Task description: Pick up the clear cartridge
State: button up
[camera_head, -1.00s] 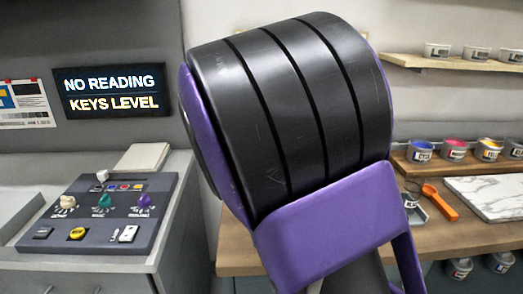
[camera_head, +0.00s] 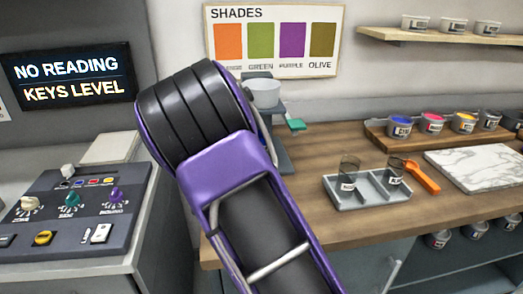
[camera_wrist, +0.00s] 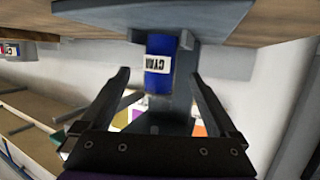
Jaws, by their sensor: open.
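Two see-through dark-tinted cups (camera_head: 349,173) (camera_head: 395,170) with white labels stand in a grey tray (camera_head: 372,193) on the wooden counter, right of my arm in the head view. Their labels are too small to read, so I cannot tell whether either is the clear cartridge. In the wrist view, my gripper (camera_wrist: 159,76) is open and empty. A blue cartridge labelled CYAN (camera_wrist: 158,80) shows between its fingers, further off, at a grey stand (camera_wrist: 178,105). My gripper is hidden behind my arm in the head view.
An orange scoop (camera_head: 422,177) and a marble slab (camera_head: 478,165) lie right of the tray. Paint cups line a wooden riser (camera_head: 440,139) behind. A grey stand (camera_head: 282,150) with a pale bowl (camera_head: 264,93) is beside my arm. A control console (camera_head: 70,215) stands left.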

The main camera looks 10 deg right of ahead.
jog(key=x, duration=0.6)
jog(key=shift+w+b, duration=0.25)
jog(key=shift+b, duration=0.05)
jog(key=shift+c, duration=0.3)
grip_shut()
